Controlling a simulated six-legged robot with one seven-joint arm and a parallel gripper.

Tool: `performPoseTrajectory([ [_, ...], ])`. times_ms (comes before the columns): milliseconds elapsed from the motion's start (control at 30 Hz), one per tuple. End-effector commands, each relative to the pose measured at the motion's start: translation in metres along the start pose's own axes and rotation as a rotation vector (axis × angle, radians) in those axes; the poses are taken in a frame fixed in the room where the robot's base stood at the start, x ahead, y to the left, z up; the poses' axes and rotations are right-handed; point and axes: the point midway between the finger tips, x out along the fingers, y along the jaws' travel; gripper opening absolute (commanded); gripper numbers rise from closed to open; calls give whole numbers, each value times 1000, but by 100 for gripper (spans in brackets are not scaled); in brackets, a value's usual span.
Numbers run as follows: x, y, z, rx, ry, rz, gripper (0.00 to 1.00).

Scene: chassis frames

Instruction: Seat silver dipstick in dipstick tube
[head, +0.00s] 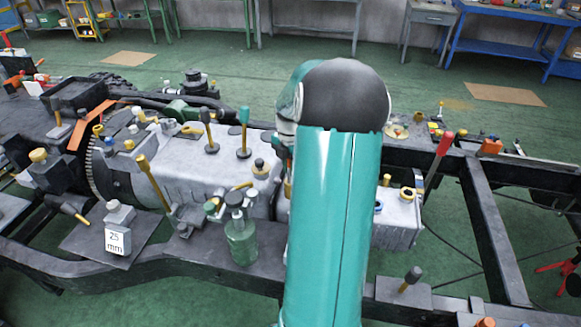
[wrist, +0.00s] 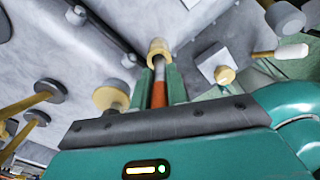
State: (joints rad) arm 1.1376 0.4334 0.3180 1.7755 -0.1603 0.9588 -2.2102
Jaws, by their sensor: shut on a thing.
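In the wrist view my gripper (wrist: 160,72) has its two green fingers closed around a thin rod, the silver dipstick (wrist: 159,70). The rod is silver toward the fingertips and orange-red nearer the palm. A brass-coloured collar (wrist: 158,48) lies in line with the rod just beyond the fingertips, against grey metal. It looks like a tube mouth, but I cannot tell whether the rod is inside it or only in front of it. In the head view my own teal arm hides the gripper, the dipstick and the place where they meet the chassis.
A grey gearbox housing (head: 170,165) with levers and caps lies left of my arm. A red-topped lever (head: 440,160) rises at right. Black frame rails (head: 490,235) surround open floor.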

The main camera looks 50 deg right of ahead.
Motion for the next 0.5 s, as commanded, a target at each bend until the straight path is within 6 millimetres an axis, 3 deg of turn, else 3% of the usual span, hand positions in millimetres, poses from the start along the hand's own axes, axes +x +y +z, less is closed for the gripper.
performPoseTrajectory([
  [200,3,1,1,0,1,0,0],
  [233,3,1,1,0,1,0,18],
  [333,3,1,1,0,0,0,37],
  [500,3,1,1,1,0,0,37],
])
